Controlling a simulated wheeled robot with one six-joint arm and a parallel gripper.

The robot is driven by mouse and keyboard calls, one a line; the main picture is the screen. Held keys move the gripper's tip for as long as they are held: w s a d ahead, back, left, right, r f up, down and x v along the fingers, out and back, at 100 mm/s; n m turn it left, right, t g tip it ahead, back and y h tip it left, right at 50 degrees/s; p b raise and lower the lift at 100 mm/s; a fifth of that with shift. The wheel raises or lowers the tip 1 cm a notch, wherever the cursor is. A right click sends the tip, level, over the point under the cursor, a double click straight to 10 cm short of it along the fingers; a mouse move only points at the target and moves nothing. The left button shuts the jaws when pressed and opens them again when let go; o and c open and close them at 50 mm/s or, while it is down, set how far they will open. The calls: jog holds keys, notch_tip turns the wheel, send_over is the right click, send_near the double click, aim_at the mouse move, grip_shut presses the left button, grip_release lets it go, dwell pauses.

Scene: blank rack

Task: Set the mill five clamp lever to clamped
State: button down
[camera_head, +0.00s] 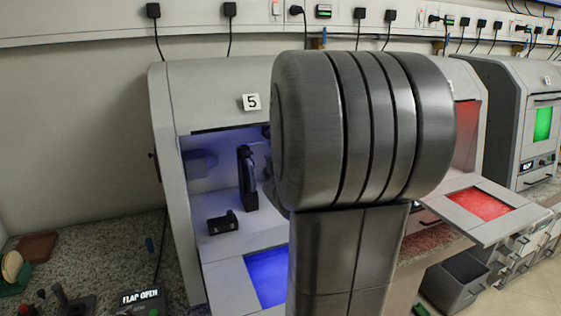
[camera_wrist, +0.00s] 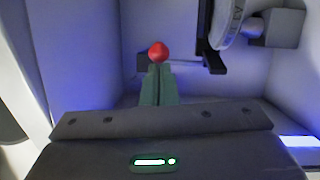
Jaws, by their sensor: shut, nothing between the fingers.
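The mill five (camera_head: 215,85) is a grey cabinet with a "5" plate, its front flap open and its inside lit blue. In the wrist view a red ball knob (camera_wrist: 158,50) shows just beyond my fingertips, in front of a dark block (camera_wrist: 146,62); I take it to be the clamp lever's end. My gripper (camera_wrist: 158,70) has its green fingers together, with nothing between them. I cannot tell whether the fingertips touch the knob. The knob does not show in the head view.
My arm covers the cabinet's right part in the head view. A dark upright part (camera_head: 247,178) and a low black block (camera_head: 222,223) are inside. In the wrist view a round grey part on a black bracket (camera_wrist: 211,60) is right of the knob. A "FLAP OPEN" display (camera_head: 140,297) is front left.

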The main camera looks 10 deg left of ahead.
jog(key=f+t+y+b, duration=0.1)
jog(key=f+b, duration=0.1)
jog(key=b, duration=0.5)
jog(key=f+t+y+b, duration=0.1)
jog(key=f+t+b, duration=0.1)
jog(key=b, duration=0.5)
jog(key=shift+w+a, duration=0.15)
jog(key=shift+w, duration=0.05)
jog(key=shift+b, duration=0.4)
jog(key=shift+r, duration=0.15)
